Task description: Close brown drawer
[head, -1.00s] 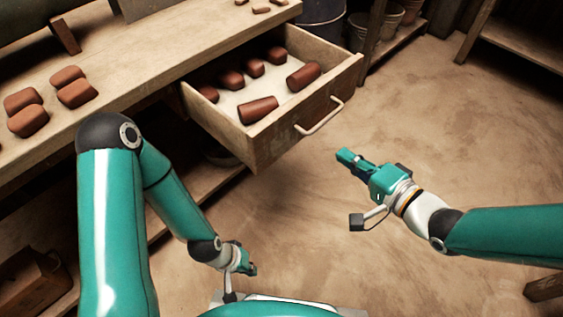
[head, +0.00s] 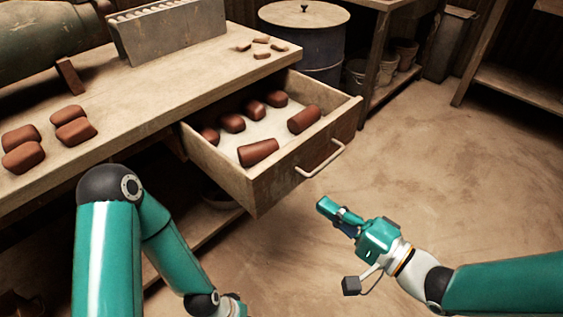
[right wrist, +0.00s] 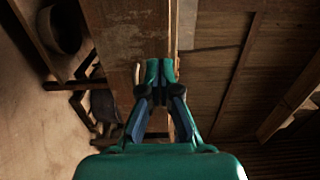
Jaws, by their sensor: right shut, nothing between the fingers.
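The brown wooden drawer (head: 265,187) is pulled well out from under the bench. It holds several reddish-brown clay pieces (head: 258,152) on a pale bottom. Its front carries a pale bar handle (head: 321,160). My right gripper (head: 325,207) is shut and empty, in front of the drawer and below the handle in the head view, apart from both. In the right wrist view, its closed fingers (right wrist: 160,72) appear against brown wood, with no clear contact. My left gripper (head: 233,306) is only partly seen at the bottom edge; its fingers are cut off.
The wooden bench (head: 160,85) bears more clay pieces (head: 72,132), a grey ribbed block (head: 170,32) and a green cylinder (head: 45,38). A lidded drum (head: 308,45) and a shelf with buckets (head: 404,54) stand behind. The floor right of the drawer is clear.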

